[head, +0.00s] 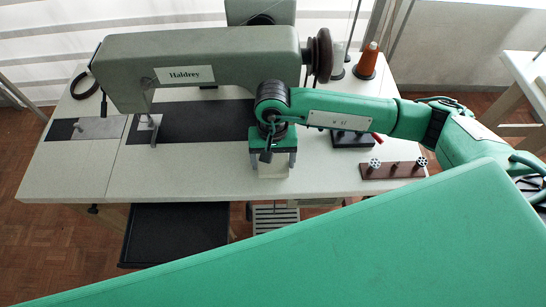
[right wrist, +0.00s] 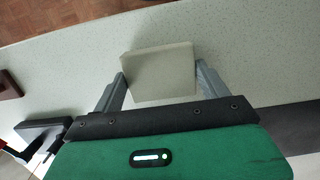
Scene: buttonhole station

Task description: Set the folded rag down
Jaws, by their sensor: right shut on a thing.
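The folded rag is a cream-white rectangular pad. In the head view the rag (head: 272,171) shows below my right gripper (head: 272,163), near the front edge of the table. In the right wrist view the rag (right wrist: 160,72) sits between the two grey fingers of the right gripper (right wrist: 160,85), which is shut on it. The gripper points down over the white tabletop. I cannot tell whether the rag touches the table. My left gripper is not in view.
A grey-green sewing machine (head: 200,62) stands on the white table (head: 60,176). A wooden holder with bobbins (head: 392,171) lies right of the gripper, near an orange thread cone (head: 367,60). A dark plate (head: 200,122) lies to the left. The front-left tabletop is clear.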

